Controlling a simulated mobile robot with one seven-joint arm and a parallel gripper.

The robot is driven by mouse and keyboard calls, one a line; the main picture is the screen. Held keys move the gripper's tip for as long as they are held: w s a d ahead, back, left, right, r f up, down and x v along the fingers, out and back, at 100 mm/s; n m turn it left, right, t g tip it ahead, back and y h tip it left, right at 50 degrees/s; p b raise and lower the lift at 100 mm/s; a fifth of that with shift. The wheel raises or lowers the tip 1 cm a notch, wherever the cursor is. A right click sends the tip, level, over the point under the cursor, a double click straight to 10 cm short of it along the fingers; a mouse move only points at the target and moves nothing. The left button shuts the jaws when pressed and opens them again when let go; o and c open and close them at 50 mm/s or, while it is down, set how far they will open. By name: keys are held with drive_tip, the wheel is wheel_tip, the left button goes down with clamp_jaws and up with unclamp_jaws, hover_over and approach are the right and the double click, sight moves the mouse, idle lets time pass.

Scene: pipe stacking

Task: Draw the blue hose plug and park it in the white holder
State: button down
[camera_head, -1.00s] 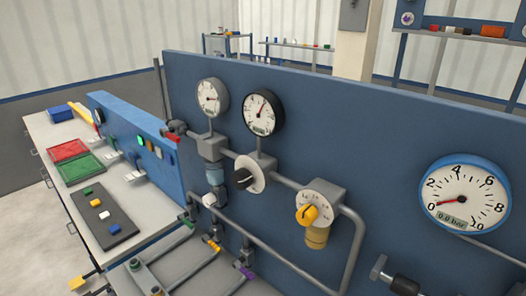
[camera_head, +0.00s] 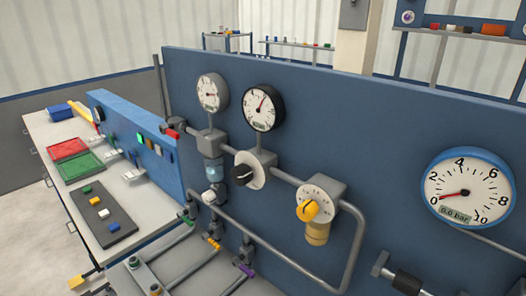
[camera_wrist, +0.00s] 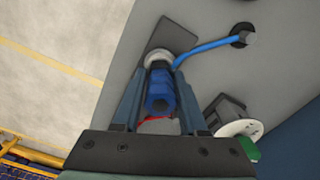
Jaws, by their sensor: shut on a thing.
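In the wrist view, the blue hose plug (camera_wrist: 159,98) is between the two fingers of my gripper (camera_wrist: 158,84), which is shut on it. A pale grey-white ring (camera_wrist: 158,56) shows at the plug's far end. I cannot tell whether the plug is seated in it or clear of it. A blue hose (camera_wrist: 205,48) runs from near the plug to a dark round fitting (camera_wrist: 242,36) on the grey surface. I cannot make out a white holder for certain. My gripper does not show in the head view.
In the wrist view, a dark block with a white round face (camera_wrist: 238,128) and a green part stands right of my gripper. The head view shows a blue panel (camera_head: 400,130) with gauges, pipes and knobs, and a bench (camera_head: 65,190) with trays at left.

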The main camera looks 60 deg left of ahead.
drive_tip(key=shift+c, duration=1.8)
unclamp_jaws()
drive_tip(key=shift+r, duration=0.1)
wheel_tip(320, 180, up, 13)
drive_tip(key=shift+f+b, duration=0.1)
drive_tip(key=shift+b, duration=0.2)
